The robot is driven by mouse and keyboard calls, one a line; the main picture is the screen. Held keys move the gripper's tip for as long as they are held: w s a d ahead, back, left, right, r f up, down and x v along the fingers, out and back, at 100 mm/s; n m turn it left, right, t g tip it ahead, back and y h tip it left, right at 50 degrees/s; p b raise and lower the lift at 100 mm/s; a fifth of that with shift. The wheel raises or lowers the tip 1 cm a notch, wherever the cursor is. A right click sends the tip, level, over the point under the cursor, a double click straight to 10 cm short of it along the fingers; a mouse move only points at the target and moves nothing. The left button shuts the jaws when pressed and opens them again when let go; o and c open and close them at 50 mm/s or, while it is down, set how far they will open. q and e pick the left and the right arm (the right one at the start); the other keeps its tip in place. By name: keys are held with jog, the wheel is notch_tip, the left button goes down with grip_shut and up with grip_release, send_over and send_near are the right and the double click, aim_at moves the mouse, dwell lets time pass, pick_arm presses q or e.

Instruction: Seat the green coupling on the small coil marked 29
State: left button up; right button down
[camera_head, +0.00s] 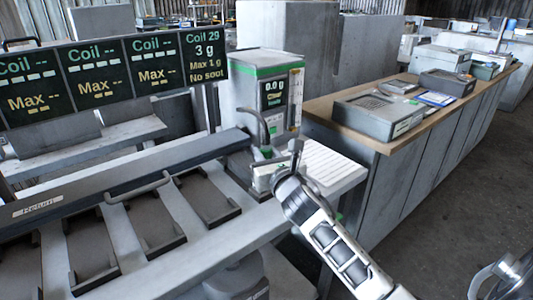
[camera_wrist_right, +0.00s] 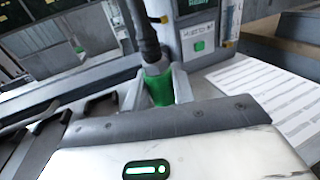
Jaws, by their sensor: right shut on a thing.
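The green coupling (camera_wrist_right: 160,88) sits between the two fingers of my right gripper (camera_wrist_right: 163,84) in the right wrist view, on the end of a dark hose (camera_wrist_right: 146,38). In the head view my right gripper (camera_head: 268,160) is beside the foot of the test unit (camera_head: 273,92), shut on the coupling; only a little green shows there. The coupling's lower end is hidden by the gripper. I cannot make out the small coil marked 29 in either view. The display board (camera_head: 203,62) reads "Coil 29, 3 g, Max 1 g, No seat".
A dark rail (camera_head: 120,182) labelled "Return" runs along the bench, with several dark trays (camera_head: 208,196) in front. A printed sheet (camera_head: 318,165) lies right of the gripper. A side counter (camera_head: 420,125) with grey boxes stands at the right.

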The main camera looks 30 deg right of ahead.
jog(key=shift+f+b, duration=0.5)
jog(key=shift+f, duration=0.3)
jog(key=c, duration=1.1)
grip_release()
jog(key=b+v, duration=0.1)
jog(key=v, duration=1.5)
jog(key=shift+a+r, duration=0.1)
